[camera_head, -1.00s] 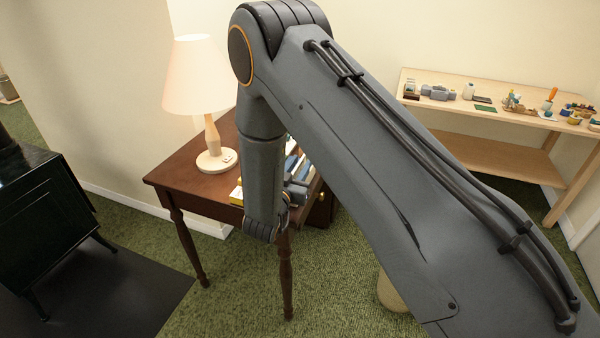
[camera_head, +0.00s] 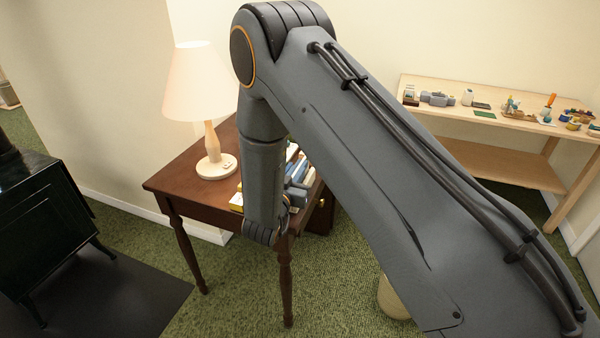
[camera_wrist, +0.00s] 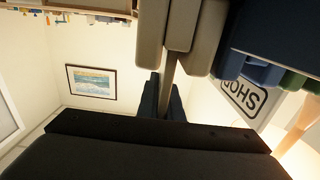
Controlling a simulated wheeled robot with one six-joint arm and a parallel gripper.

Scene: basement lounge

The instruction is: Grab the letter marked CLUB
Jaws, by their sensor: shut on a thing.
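My gripper (camera_wrist: 165,98) shows in the wrist view as two dark fingers rising from a dark palm, shut on a thin grey-beige piece (camera_wrist: 169,70) seen edge-on. No marking on this piece shows, so I cannot read CLUB on it. Beside it at the right, a white piece with a black-framed word reading SHOP (camera_wrist: 243,99) appears upside down. Beige blocks (camera_wrist: 208,38) and dark blue shapes (camera_wrist: 280,40) stand close around. In the head view my arm hides the fingers, and the wrist is low at the front edge of the dark wooden table (camera_head: 190,173).
A lamp (camera_head: 212,150) stands on the table's left side, with several books or boxes (camera_head: 298,175) near my forearm. A black stove (camera_head: 45,225) is at the left. A pale wooden bench (camera_head: 500,120) with small items stands at the back right. Green carpet lies open in front.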

